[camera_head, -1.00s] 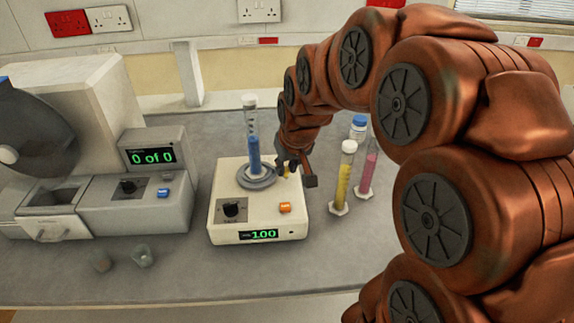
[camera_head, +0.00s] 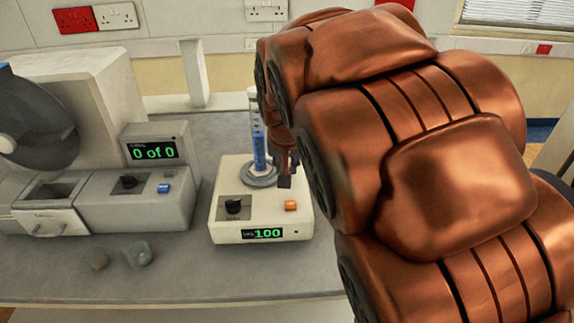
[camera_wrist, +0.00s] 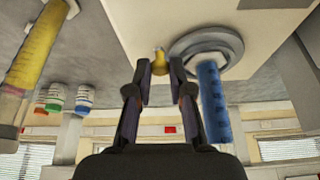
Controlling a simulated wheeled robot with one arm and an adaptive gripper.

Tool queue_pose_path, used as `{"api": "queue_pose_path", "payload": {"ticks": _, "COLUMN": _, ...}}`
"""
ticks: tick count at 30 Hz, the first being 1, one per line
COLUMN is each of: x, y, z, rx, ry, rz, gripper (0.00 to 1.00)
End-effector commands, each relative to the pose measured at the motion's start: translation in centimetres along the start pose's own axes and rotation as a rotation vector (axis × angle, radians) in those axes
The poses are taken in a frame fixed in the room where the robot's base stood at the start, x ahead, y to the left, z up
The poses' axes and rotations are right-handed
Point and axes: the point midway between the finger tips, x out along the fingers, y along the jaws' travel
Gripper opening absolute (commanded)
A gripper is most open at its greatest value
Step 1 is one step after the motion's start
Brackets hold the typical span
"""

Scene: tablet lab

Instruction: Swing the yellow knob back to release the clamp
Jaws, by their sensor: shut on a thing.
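The pale machine (camera_head: 225,232) stands on the bench with a grey round clamp base (camera_head: 260,181) on top. A tall clear cylinder with blue contents (camera_head: 258,150) stands upright in that base; the wrist view shows its blue part (camera_wrist: 213,100). The yellow knob (camera_wrist: 159,62) sits beside the grey ring in the wrist view. My gripper (camera_wrist: 160,66) is shut on the knob, one finger on each side. In the head view my gripper (camera_head: 285,178) is just right of the clamp base and the knob is hidden.
The machine has a black dial (camera_head: 234,206), an orange button (camera_head: 291,205) and a green display (camera_head: 264,234). A grey unit (camera_head: 130,212) stands to its left. A yellow-filled cylinder (camera_wrist: 38,48) and several capped bottles (camera_wrist: 55,100) are near my gripper.

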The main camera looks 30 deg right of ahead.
Motion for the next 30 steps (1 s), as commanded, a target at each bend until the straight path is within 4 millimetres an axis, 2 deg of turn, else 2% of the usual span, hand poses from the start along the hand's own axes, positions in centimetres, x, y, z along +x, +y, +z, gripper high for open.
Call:
{"api": "queue_pose_path", "payload": {"ticks": 2, "x": 0.0, "y": 0.0, "z": 0.1, "rx": 0.0, "ry": -0.002, "rz": -0.001, "gripper": 0.0}}
{"api": "queue_pose_path", "payload": {"ticks": 3, "x": 0.0, "y": 0.0, "z": 0.1, "rx": 0.0, "ry": -0.002, "rz": -0.001, "gripper": 0.25}}
{"api": "queue_pose_path", "payload": {"ticks": 9, "x": 0.0, "y": 0.0, "z": 0.0, "rx": 0.0, "ry": -0.001, "rz": -0.001, "gripper": 0.46}}
{"api": "queue_pose_path", "payload": {"ticks": 20, "x": -0.3, "y": 0.0, "z": 0.0, "rx": -0.001, "ry": 0.001, "rz": -0.001, "gripper": 0.46}}
{"api": "queue_pose_path", "payload": {"ticks": 23, "x": -1.1, "y": -0.1, "z": -0.1, "rx": -0.001, "ry": 0.004, "rz": -0.002, "gripper": 0.46}}
{"api": "queue_pose_path", "payload": {"ticks": 30, "x": -5.4, "y": -0.1, "z": -0.1, "rx": 0.0, "ry": 0.006, "rz": -0.003, "gripper": 0.46}}
